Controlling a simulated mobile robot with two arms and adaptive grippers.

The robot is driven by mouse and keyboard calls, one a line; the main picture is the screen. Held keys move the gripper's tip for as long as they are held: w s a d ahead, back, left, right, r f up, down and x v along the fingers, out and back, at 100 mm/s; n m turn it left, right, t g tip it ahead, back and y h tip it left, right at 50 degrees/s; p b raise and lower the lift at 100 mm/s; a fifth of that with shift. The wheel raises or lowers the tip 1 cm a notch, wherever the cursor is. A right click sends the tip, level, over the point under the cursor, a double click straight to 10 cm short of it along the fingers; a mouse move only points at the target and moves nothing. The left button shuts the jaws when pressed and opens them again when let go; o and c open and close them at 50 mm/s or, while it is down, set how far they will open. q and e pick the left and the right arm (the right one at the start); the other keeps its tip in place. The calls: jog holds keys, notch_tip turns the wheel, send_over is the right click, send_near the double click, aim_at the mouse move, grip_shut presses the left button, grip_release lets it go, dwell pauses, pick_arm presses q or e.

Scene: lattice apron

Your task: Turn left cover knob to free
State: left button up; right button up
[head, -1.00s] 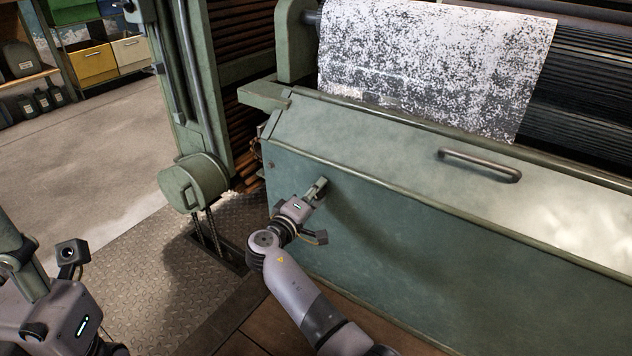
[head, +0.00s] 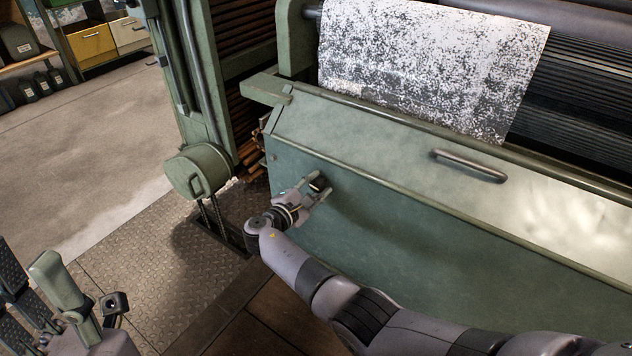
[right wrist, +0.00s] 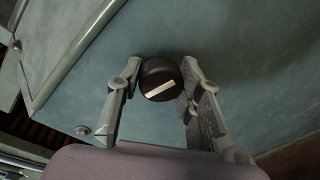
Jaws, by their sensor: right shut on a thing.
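The left cover knob (head: 319,183) is a small dark round knob on the sloping green cover (head: 400,215), near its left end. In the right wrist view the knob (right wrist: 158,72) is black with a pale bar mark, tilted slightly up to the right. My right gripper (right wrist: 160,80) has one finger on each side of the knob and is shut on it; in the head view the fingers partly hide the knob. My left gripper (head: 30,262) is at the lower left corner, fingers apart and empty, far from the cover.
A bar handle (head: 470,165) sits on the cover's upper face, to the right. Speckled cloth (head: 420,65) hangs over the roller behind. A green cylindrical housing (head: 198,172) with chains below stands left of the cover. The floor at left is clear.

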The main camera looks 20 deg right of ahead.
aim_at(316, 180)
jog(key=shift+n, duration=0.9)
jog(key=o, duration=1.2)
jog(key=shift+p, duration=0.3)
jog(key=shift+c, duration=0.2)
notch_tip(316, 180, up, 10)
jog(key=shift+a+f, duration=0.1)
jog(key=shift+f, duration=0.05)
jog(key=shift+w, duration=0.1)
jog(key=shift+r, duration=0.2)
jog(key=shift+f, duration=0.15)
